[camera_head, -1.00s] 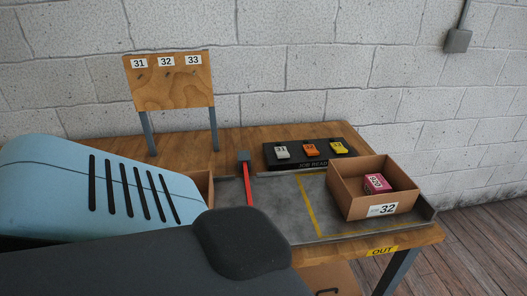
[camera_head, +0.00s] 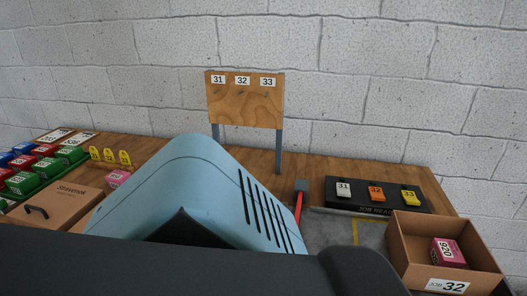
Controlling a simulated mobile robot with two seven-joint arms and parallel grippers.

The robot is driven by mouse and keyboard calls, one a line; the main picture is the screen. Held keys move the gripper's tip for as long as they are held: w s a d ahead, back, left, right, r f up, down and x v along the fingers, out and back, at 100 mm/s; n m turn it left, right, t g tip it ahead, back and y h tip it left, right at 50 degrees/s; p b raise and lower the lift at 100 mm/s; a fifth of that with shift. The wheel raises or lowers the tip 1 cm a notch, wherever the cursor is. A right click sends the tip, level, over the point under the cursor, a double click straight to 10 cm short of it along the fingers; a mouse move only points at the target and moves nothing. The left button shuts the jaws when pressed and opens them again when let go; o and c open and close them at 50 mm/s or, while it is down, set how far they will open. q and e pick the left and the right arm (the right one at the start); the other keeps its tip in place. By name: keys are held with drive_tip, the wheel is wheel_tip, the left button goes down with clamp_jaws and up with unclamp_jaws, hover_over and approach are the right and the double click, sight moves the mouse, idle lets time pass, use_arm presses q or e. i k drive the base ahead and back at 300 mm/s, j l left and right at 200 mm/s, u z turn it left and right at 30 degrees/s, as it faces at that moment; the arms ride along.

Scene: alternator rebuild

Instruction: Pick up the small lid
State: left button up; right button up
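A flat brown cardboard-like piece (camera_head: 72,203) with a black handle and printed lettering lies at the left of the bench; it may be a lid, but I cannot tell for sure. Nothing else shows clearly as a small lid. Large light-blue and dark grey parts of my own body cover the lower middle of the view and hide much of the bench. Neither my left nor my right gripper is in view.
An open carton (camera_head: 402,246) marked 32 holds a pink box (camera_head: 447,252) at right. A black holder (camera_head: 333,204) carries grey, orange and yellow tags. Green, red and blue boxes and yellow tags stand at left. A wooden board (camera_head: 245,105) stands at the back.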

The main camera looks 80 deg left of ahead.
sight(60, 206)
drive_tip(key=i+u, duration=0.15)
drive_tip(key=i, duration=0.2)
drive_tip(key=u, duration=4.1)
